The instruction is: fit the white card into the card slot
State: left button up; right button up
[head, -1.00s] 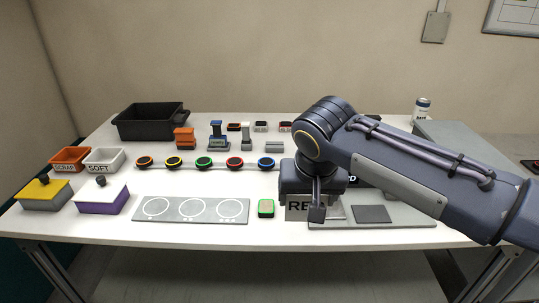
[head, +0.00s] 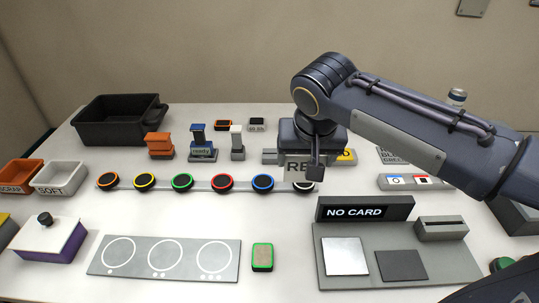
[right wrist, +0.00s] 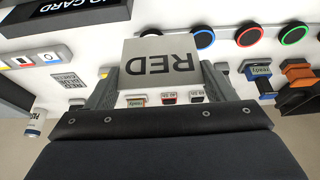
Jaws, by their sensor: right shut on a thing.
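The white card (head: 298,168), printed with "RED", is in my right gripper (head: 316,172), which is shut on it and holds it above the table. In the right wrist view the card (right wrist: 160,62) sits between the two fingers of the gripper (right wrist: 162,82), its lettering upside down. The card slot (head: 441,228) is a grey block with a dark slit on the right of a grey panel (head: 375,277). The card is apart from it, to the left and farther back. A black display (head: 365,211) on the panel reads "NO CARD". My left gripper is not in view.
The panel also bears a pale square (head: 345,256) and a dark square (head: 401,265). A green-rimmed block (head: 263,257) and a plate with three circles (head: 168,259) lie to its left. A row of coloured rings (head: 222,183) runs behind. A black bin (head: 118,120) stands back left.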

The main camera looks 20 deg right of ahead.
jog(key=shift+w+d+f+p, duration=0.2)
jog(key=shift+w+d+f, duration=0.6)
jog(key=shift+w+f, duration=1.4)
jog(key=shift+w+d+f+p, duration=0.2)
jog(key=shift+w+d+f, duration=0.65)
jog(key=shift+w+f, duration=1.35)
jog(key=shift+w+d+f+p, duration=0.2)
jog(key=shift+w+d+f, duration=0.6)
jog(key=shift+w+f, duration=1.4)
jog(key=shift+w, duration=0.1)
jog(key=o, duration=1)
jog(key=shift+c, duration=0.2)
